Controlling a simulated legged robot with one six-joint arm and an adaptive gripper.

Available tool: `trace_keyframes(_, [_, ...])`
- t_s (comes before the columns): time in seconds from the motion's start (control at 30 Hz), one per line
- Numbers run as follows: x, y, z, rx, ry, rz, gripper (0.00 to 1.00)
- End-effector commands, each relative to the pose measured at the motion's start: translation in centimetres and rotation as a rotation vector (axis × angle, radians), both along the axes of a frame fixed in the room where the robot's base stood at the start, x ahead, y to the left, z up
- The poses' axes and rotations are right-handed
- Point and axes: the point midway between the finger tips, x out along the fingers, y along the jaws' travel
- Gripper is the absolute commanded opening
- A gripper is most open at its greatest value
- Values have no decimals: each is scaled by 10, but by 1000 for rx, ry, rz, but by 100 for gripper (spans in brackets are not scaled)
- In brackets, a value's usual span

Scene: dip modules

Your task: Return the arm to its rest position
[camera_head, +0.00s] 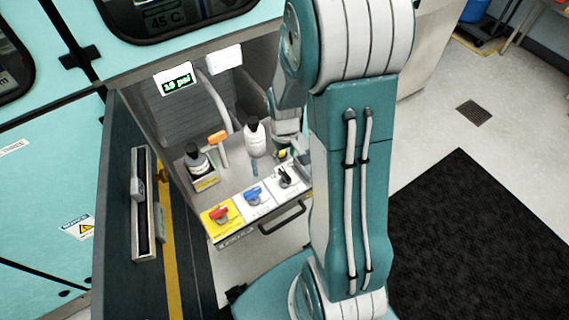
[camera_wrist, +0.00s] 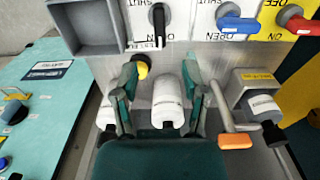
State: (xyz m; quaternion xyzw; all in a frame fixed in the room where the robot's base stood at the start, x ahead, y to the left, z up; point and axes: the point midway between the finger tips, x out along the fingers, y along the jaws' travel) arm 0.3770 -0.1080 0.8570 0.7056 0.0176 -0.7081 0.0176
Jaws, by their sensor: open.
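My arm, teal with white joints, fills the middle of the head view and hides part of the station behind it. My gripper (camera_wrist: 162,72) is open in the wrist view, with one finger on each side of a white bottle (camera_wrist: 167,95) with a dark cap. I cannot tell whether the fingers touch the bottle. In the head view a white, black-capped bottle (camera_head: 255,138) stands over the open drawer area, left of my arm. My gripper is mostly hidden there.
A second bottle (camera_head: 197,160) sits in a holder beside an orange-handled lever (camera_head: 218,137). Red (camera_head: 219,213), blue (camera_head: 253,194) and black (camera_head: 286,174) valve handles line the front panel. A handle bar (camera_head: 283,218) juts out below. Floor right of my arm is clear, with a black mat (camera_head: 480,240).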

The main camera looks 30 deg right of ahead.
Motion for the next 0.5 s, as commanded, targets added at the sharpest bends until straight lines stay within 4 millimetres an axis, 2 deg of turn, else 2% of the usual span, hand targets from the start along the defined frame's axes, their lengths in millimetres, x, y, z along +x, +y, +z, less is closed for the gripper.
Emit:
trace_keyframes(0.03, [1, 0, 8, -1, -3, 0, 57])
trace_keyframes(0.2, [0, 0, 19, 0, 0, 0, 57])
trace_keyframes(0.5, [0, 0, 20, 0, 1, 0, 57])
